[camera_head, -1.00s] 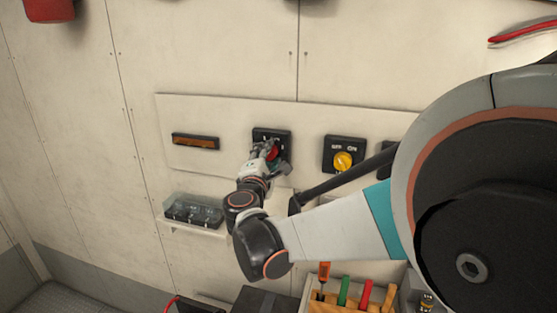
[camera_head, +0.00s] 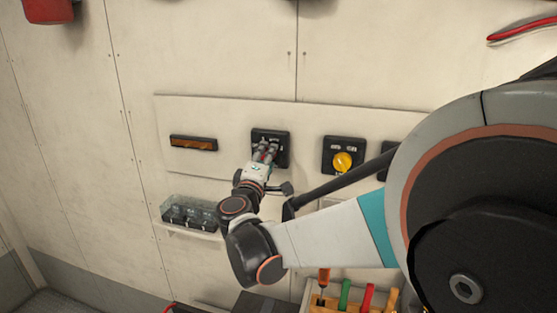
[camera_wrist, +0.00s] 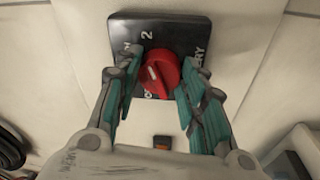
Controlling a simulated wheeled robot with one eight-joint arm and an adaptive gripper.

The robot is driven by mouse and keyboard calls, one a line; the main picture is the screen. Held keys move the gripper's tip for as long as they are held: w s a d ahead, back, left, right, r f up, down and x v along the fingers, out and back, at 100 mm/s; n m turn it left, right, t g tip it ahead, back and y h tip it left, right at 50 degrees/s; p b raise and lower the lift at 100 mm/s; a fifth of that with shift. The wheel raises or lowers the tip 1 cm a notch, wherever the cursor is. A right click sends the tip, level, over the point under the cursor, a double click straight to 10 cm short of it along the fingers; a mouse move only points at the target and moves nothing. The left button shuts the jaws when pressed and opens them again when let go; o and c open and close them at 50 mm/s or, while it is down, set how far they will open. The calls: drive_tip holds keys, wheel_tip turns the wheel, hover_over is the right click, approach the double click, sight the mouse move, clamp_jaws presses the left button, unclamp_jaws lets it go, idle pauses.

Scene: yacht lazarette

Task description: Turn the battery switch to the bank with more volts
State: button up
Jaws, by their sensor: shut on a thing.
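The battery switch is a black square plate (camera_wrist: 193,27) with a red knob (camera_wrist: 163,72) at its middle; it is on the wall panel, and the plate also shows in the head view (camera_head: 283,136). My gripper (camera_wrist: 163,88) is shut on the red knob, one finger on each side. A "2" and part of the word BATTERY show on the plate; other lettering is partly covered by my fingers. A dark meter with an orange display (camera_head: 193,143) is left of the switch; its digits are unreadable.
A black switch with a yellow knob (camera_head: 343,161) is to the right on the same panel (camera_head: 220,113). A clear-covered box (camera_head: 189,212) sits below left. A rack of coloured-handled tools (camera_head: 345,291) stands below. A red cable (camera_head: 520,33) hangs at the upper right.

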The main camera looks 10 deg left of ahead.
drive_tip(key=shift+f, duration=0.1)
drive_tip(key=o, duration=1.1)
drive_tip(key=shift+c, duration=0.2)
drive_tip(key=shift+s, duration=0.1)
drive_tip(key=s, duration=0.7)
drive_tip(key=shift+s+a+f, duration=0.15)
drive_tip(key=shift+s+f, duration=0.05)
drive_tip(key=shift+f, duration=0.1)
